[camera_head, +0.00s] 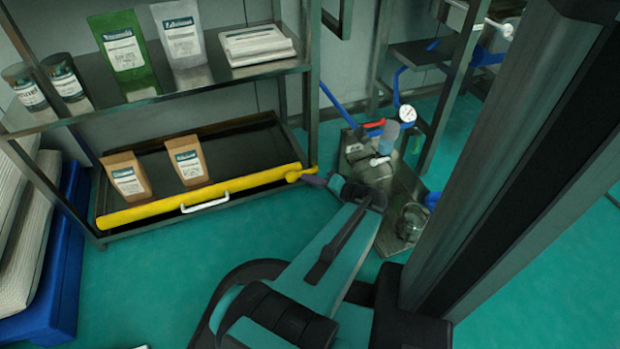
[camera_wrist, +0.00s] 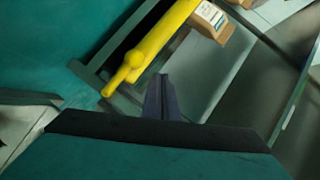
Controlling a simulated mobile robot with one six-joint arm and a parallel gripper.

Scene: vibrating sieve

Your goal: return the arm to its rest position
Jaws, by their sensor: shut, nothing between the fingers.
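My gripper (camera_head: 314,180) is at the end of my teal arm, near the right end of the shelf's lower drawer. In the wrist view the dark fingers of my gripper (camera_wrist: 163,98) are together and empty. Just ahead of them is the rounded end of a yellow bar (camera_wrist: 135,62). In the head view the yellow bar (camera_head: 210,194) runs along the drawer's front edge, and its right end lies close to the fingertips. I cannot tell whether they touch.
The drawer (camera_head: 238,150) holds two brown pouches (camera_head: 127,176) and has a white handle (camera_head: 205,202). Equipment with a gauge (camera_head: 407,113) stands right of my gripper. A blue pallet (camera_head: 62,255) with sacks is at left. Green floor (camera_head: 150,280) lies clear before the shelf.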

